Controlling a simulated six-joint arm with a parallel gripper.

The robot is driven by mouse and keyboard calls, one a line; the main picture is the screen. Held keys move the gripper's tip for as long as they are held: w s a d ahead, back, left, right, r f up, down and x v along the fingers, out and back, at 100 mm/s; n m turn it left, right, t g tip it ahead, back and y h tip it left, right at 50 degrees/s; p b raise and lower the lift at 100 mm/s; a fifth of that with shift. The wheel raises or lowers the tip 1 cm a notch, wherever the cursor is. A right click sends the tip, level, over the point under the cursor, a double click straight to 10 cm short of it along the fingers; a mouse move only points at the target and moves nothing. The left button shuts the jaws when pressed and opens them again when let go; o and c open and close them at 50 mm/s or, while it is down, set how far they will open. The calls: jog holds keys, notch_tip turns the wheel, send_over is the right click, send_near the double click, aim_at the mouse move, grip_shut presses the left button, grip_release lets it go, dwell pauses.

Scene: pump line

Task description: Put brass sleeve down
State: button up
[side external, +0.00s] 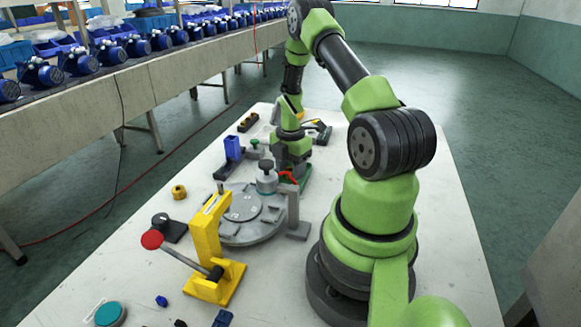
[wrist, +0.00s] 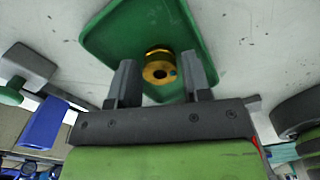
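The brass sleeve (wrist: 160,67) is a short golden ring with a dark central hole. In the wrist view it is over the green tray (wrist: 120,32), between the two dark fingers of my gripper (wrist: 160,78). A narrow gap shows between the sleeve and each finger, so the gripper looks open around it. I cannot tell exactly whether the sleeve's underside rests on the tray. In the side external view my gripper (side external: 293,162) points down by the green tray (side external: 305,173), and the sleeve there is hidden.
A grey round plate (side external: 250,233) and a yellow lever fixture (side external: 208,245) stand in front of the tray. A blue block (side external: 233,149) is to the left. A small brass-coloured piece (side external: 179,191) lies farther left. The table's left side has clear patches.

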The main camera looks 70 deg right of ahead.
aim_at(290, 170)
jog(key=shift+r, duration=0.1)
notch_tip(290, 170, up, 11)
jog(key=w+a+r+m+t, duration=0.1)
jog(key=w+a+r+m, duration=0.2)
jog(key=a+r, duration=0.4)
jog(key=s+a+r+m+t, duration=0.1)
jog(key=a+r+m+t, duration=0.1)
jog(key=a+r+m, duration=0.4)
jog(key=s+a+r+m+t, duration=0.1)
jog(key=a+r+m+t, duration=0.15)
jog(key=a+r, duration=0.45)
jog(key=s+a+f+m+t+y, duration=0.1)
jog(key=s+a+m+y, duration=0.1)
jog(key=s+a+m, duration=0.4)
jog(key=a, duration=0.2)
jog(key=shift+s+a+t, duration=0.35)
jog(key=shift+a, duration=0.05)
jog(key=shift+f, duration=0.1)
